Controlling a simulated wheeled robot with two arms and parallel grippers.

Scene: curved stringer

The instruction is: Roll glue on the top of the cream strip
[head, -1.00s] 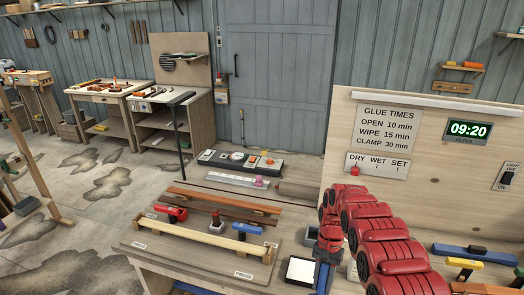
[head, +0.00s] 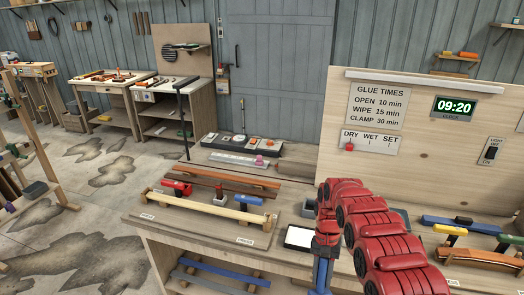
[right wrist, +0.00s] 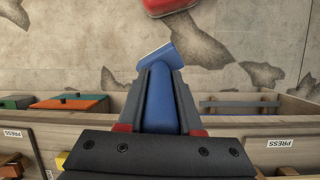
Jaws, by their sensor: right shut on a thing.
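The cream strip (head: 205,206) lies along the front of the workbench, long and level, its top bare to view. My right gripper (right wrist: 160,95) is shut on a blue tool (right wrist: 160,105), whose paler blue end sticks out past the dark jaws. In the head view, the blue piece (head: 321,272) hangs below my red right wrist, near the bench's front edge. It is to the right of the strip and apart from it. A shallow tray with a white inside (head: 299,237) sits just left of my wrist. The left gripper is out of view.
A blue-topped clamp (head: 248,200) and a red-topped one (head: 176,186) stand close behind the strip. A brown strip (head: 222,182) lies farther back. My right arm hides part of the bench. Curved pieces (head: 482,259) lie at the right. Open floor lies left of the bench.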

